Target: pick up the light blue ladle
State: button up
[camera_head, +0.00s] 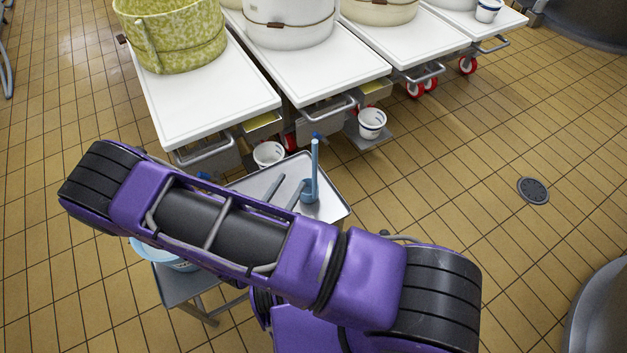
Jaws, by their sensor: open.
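The light blue ladle (314,168) stands with its long handle upright over the right part of a metal tray-topped cart (333,204). Its small bowl is low, at the tray surface. Two parallel grey bars that look like the fingers of my gripper (294,180) reach out from behind my purple arm, just left of the ladle. They are apart, with nothing seen between them. The right finger's tip is close to the ladle's bowl; I cannot tell whether they touch. My arm hides the gripper's body and the near part of the cart.
White-topped carts (190,105) bearing large vats, one yellow-green (175,35), stand behind. White cups (269,153) sit on low shelves at their ends. A light blue basin (150,252) shows partly under my arm. The tiled floor on the right is clear around a drain (533,190).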

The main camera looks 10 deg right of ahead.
aim_at(313, 149)
jog(key=x, duration=1.5)
jog(key=shift+s+f, duration=0.1)
jog(key=shift+c, duration=0.2)
grip_shut()
